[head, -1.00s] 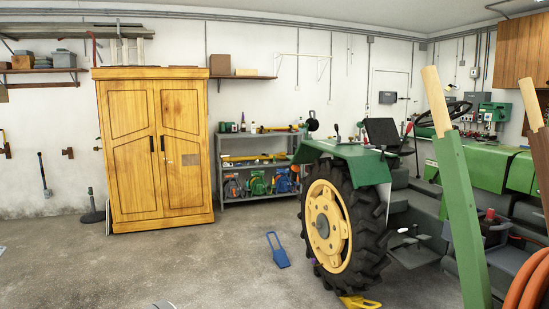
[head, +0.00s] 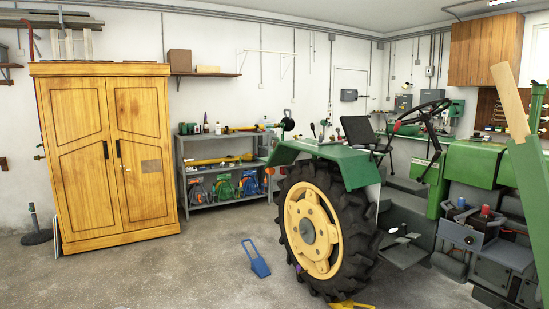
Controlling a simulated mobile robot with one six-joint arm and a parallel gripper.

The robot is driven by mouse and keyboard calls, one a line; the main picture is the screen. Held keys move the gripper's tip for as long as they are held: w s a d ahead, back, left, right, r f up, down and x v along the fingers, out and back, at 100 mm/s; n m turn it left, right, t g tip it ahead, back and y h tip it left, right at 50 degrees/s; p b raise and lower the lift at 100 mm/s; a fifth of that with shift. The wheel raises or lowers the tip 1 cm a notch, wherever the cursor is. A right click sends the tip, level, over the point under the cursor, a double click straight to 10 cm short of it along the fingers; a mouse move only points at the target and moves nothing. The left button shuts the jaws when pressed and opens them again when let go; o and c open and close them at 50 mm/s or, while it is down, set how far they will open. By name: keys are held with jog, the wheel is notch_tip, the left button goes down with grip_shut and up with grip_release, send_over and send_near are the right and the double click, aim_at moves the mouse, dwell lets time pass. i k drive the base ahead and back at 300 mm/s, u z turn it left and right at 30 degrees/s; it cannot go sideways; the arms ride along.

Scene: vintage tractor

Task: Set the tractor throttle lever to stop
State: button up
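The green tractor (head: 352,163) with a yellow-rimmed rear wheel (head: 313,232) stands at the right in the head view. Its black steering wheel (head: 425,112) rises ahead of the black seat (head: 360,131). A small lever with a red tip (head: 397,126) shows beside the steering wheel. Short levers with dark knobs (head: 324,123) stand by the near fender. I cannot tell which of these is the throttle lever, or its setting. My gripper is not in view.
A wooden cabinet (head: 108,150) and a grey shelf (head: 190,172) line the back wall. A blue metal piece (head: 256,259) lies beside the rear wheel. The concrete floor at left front is clear.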

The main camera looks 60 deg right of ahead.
aim_at(437, 156)
jog(key=z, duration=3)
jog(key=i, duration=1.5)
jog(key=z, duration=0.25)
jog(key=i, duration=1.5)
jog(key=u, duration=0.15)
